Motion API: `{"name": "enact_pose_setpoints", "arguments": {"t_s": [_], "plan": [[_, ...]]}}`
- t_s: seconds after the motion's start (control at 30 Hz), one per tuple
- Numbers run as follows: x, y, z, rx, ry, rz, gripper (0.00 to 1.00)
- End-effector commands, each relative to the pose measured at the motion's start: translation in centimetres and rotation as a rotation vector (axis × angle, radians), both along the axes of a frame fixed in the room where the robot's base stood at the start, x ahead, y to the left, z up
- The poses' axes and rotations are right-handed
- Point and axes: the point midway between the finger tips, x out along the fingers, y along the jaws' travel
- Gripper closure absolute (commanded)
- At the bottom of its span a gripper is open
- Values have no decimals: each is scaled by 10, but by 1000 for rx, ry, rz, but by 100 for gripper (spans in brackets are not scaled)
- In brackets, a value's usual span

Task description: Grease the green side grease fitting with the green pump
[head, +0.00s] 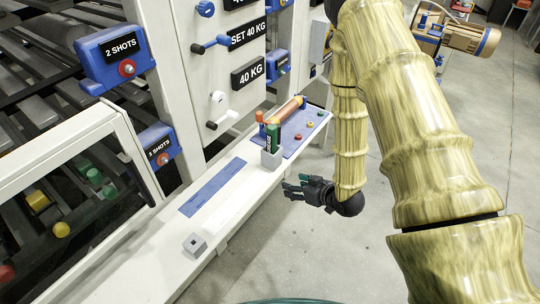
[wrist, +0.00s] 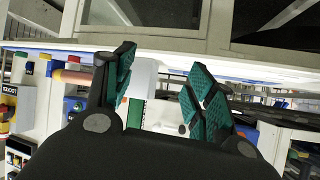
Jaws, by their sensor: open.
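A green upright tube with a lettered label, which looks like the green pump (head: 269,139), stands in a small grey holder (head: 271,159) on the white ledge. My gripper (head: 297,186) is open and empty, to the right of the pump and apart from it, off the ledge's edge. In the wrist view my gripper (wrist: 162,72) has its green fingertips spread. A green strip, perhaps the pump (wrist: 135,113), shows partly between them beside a white surface. Small green parts (head: 95,176) show behind the window at left; I cannot tell which is the side grease fitting.
An orange cylinder (head: 286,110) lies on a blue tray (head: 310,125) with small coloured buttons. Blue boxes marked 2 SHOTS (head: 100,50) and 3 SHOTS (head: 152,137) jut from the machine. A small grey block (head: 194,244) sits on the ledge.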

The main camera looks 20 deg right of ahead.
Motion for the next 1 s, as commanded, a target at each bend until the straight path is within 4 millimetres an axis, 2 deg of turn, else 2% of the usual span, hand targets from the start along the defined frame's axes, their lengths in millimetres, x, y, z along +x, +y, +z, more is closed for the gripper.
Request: {"name": "enact_pose_setpoints", "arguments": {"t_s": [0.03,0.1,0.2,0.33,0.47,0.67,1.0], "plan": [[20,-6,2,21,-84,28,45],[41,-10,22,53,-193,80,45],[61,-16,50,96,-327,148,45],[74,-22,81,143,-454,222,45],[79,-26,101,171,-525,269,45],[84,-23,111,184,-553,292,45],[118,4,111,182,-551,293,45]]}}
